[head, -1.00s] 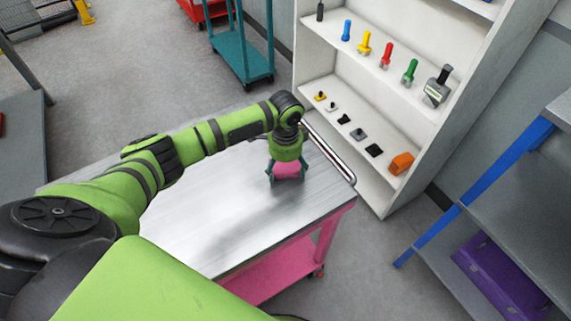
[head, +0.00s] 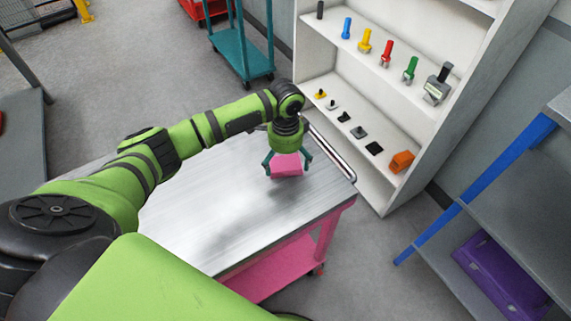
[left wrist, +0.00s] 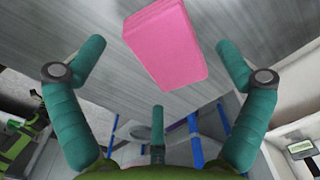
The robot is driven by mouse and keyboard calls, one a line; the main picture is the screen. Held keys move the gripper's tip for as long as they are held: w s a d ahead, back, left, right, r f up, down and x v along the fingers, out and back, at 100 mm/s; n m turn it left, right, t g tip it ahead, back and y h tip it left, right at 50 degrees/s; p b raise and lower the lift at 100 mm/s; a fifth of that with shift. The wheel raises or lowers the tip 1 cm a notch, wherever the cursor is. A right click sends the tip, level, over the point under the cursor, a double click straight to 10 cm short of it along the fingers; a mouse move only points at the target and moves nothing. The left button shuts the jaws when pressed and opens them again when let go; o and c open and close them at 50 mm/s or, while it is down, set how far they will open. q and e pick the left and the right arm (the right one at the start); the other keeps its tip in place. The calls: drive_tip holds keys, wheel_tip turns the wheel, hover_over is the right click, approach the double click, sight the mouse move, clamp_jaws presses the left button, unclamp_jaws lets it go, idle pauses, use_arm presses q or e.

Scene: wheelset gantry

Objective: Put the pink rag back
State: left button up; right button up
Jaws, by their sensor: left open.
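The pink rag (head: 287,167) is a folded block near the far right end of the metal top of a pink cart (head: 215,215). My left gripper (head: 288,161) is open just above it, with fingers apart on both sides. In the left wrist view the rag (left wrist: 168,45) lies ahead of and between the spread teal fingers (left wrist: 160,60), with a gap on each side. It looks clear of the fingers there. My right gripper is not in view.
A white shelf unit (head: 390,100) stands behind the cart, with colored tools and small parts on its shelves. A blue-legged rack (head: 480,190) with a purple crate (head: 500,270) is at right. The cart top around the rag is bare.

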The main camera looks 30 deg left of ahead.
sight(286, 166)
use_arm(q)
wheel_tip(286, 166, up, 10)
drive_tip(key=b, duration=0.1)
idle(0.4)
